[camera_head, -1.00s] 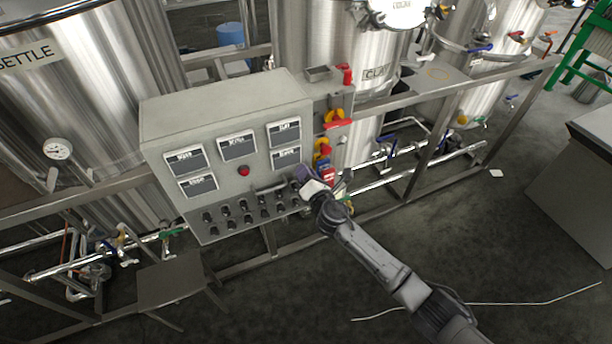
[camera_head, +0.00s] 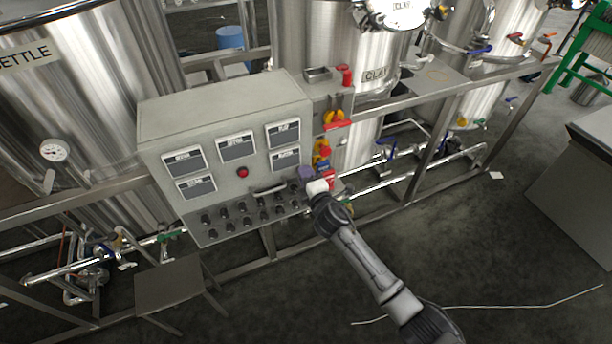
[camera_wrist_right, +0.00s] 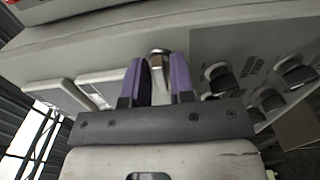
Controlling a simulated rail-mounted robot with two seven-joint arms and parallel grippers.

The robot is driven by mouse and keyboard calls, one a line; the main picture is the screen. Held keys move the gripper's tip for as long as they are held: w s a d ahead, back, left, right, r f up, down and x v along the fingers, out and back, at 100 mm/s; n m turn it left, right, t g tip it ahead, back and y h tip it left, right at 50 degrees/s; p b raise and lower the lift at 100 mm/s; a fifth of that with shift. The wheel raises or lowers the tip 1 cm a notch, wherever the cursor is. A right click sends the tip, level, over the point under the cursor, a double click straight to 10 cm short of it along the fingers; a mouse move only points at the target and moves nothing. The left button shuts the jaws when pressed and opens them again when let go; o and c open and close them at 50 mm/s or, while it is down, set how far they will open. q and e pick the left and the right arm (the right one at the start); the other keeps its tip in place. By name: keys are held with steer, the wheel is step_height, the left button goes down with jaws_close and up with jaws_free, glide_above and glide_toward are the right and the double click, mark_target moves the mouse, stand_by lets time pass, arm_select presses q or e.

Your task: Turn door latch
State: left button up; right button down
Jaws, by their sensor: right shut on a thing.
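The grey control box (camera_head: 215,105) stands in the middle of the head view, with its front facing me. My right gripper (camera_head: 305,174) is at the lower right of that front. In the right wrist view, the purple fingers of my right gripper (camera_wrist_right: 158,85) are shut on a shiny metal latch (camera_wrist_right: 156,60) that sticks out of the grey surface. The latch is between the two fingers and its lower part is partly hidden by them. In the head view the gripper hides the latch. My left gripper is not in view.
Rows of black knobs (camera_head: 245,213) sit on the panel left of my right gripper. A bar handle (camera_head: 268,189) is just above them. Yellow and red switches (camera_head: 322,150) are close on the right. Steel tanks (camera_head: 330,60) stand behind.

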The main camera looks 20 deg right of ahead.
stand_by(0.6)
steer(key=c, duration=1.2)
jaws_free()
steer(key=s+p, duration=0.1)
steer(key=s, duration=1.2)
steer(key=shift+s+d, duration=0.4)
